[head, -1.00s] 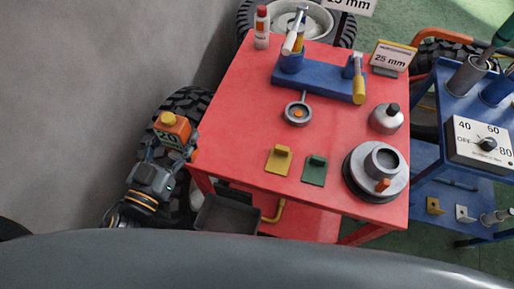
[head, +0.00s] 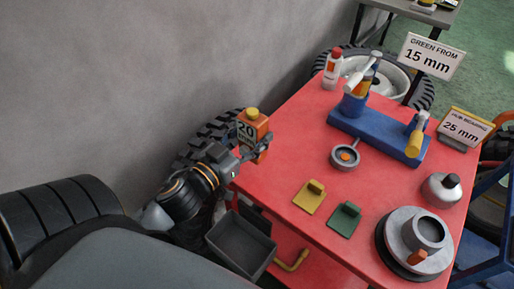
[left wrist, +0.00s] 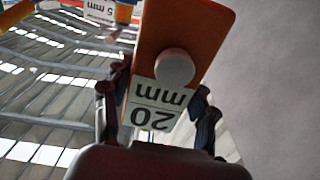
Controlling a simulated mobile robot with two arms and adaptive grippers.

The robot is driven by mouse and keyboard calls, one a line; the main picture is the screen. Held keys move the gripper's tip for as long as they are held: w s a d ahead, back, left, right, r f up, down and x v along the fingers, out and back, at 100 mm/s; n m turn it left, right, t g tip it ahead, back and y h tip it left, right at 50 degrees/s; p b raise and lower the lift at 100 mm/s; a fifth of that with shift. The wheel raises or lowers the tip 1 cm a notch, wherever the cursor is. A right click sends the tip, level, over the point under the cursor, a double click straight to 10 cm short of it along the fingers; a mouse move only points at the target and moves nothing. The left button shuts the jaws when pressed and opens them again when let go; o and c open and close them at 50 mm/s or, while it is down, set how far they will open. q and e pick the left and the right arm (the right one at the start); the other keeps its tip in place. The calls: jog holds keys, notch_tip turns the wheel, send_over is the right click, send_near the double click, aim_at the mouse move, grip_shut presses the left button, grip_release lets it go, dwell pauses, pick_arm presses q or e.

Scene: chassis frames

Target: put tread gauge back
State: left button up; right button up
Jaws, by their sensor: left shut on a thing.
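I cannot tell if the gauge touches the table. In the left wrist view the gauge (left wrist: 185,35) stands between the fingers of my left gripper (left wrist: 160,112), its label upside down. My right gripper is not in view.
A grey bin (head: 240,245) hangs below the near edge.

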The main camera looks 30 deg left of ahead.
pick_arm(q)
jog(key=shift+w+a+f, duration=0.25)
jog(key=shift+w+f, duration=0.8)
jog(key=shift+f, duration=0.15)
jog(key=f, duration=0.2)
jog(key=f+b, duration=0.1)
jog(key=shift+w+f, duration=0.15)
jog(key=shift+w, duration=0.1)
jog(key=shift+f, duration=0.3)
jog(key=o, duration=1.5)
jog(key=shift+c, duration=0.2)
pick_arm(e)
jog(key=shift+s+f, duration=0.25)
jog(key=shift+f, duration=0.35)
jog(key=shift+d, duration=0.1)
